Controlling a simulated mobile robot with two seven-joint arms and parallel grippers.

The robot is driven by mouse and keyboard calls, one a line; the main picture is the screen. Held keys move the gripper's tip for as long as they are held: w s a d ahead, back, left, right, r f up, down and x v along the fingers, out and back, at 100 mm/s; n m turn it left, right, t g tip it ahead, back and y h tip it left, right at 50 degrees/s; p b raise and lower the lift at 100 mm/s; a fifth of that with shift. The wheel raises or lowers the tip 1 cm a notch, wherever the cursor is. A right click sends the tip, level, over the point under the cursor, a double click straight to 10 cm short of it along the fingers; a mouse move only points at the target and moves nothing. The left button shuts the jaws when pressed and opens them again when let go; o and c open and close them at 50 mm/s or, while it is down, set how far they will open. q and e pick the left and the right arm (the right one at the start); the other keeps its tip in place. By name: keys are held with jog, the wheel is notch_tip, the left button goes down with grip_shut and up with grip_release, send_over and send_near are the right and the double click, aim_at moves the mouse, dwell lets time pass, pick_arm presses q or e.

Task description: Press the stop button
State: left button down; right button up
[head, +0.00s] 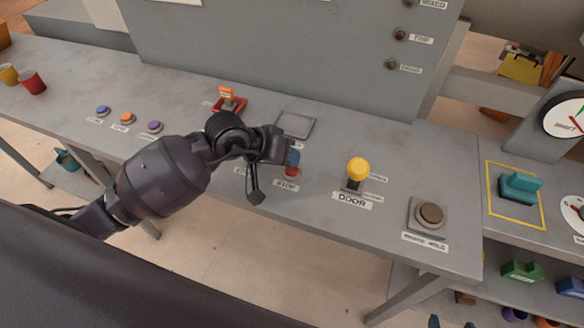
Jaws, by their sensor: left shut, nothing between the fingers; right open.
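The stop button (291,170) is a small red button on the grey console top, with a label (286,185) just in front of it that seems to read STOP. My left gripper (292,157) reaches in from the left and is shut and empty. Its bluish fingertips are right over the red button and cover its upper part. I cannot tell whether they touch it or are slightly above it. My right gripper (452,323) shows only as two separated dark fingertips at the bottom edge, open, below the console and far from the button.
A yellow-knobbed DOOR lever (358,171) and a brown round button (430,215) stand to the right. A red switch (229,101) and a grey plate (295,124) lie behind. Several small buttons and two cups (32,82) are on the left. A tall grey panel (280,50) rises behind.

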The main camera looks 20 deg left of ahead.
pick_arm(q)
jog(key=shift+f, duration=0.2)
pick_arm(e)
jog(key=shift+f, duration=0.25)
jog(key=shift+w+a+r, duration=0.1)
jog(key=shift+w+r, duration=0.2)
jog(key=shift+w, duration=0.15)
pick_arm(q)
jog(key=shift+f, duration=0.15)
pick_arm(e)
jog(key=shift+f, duration=0.1)
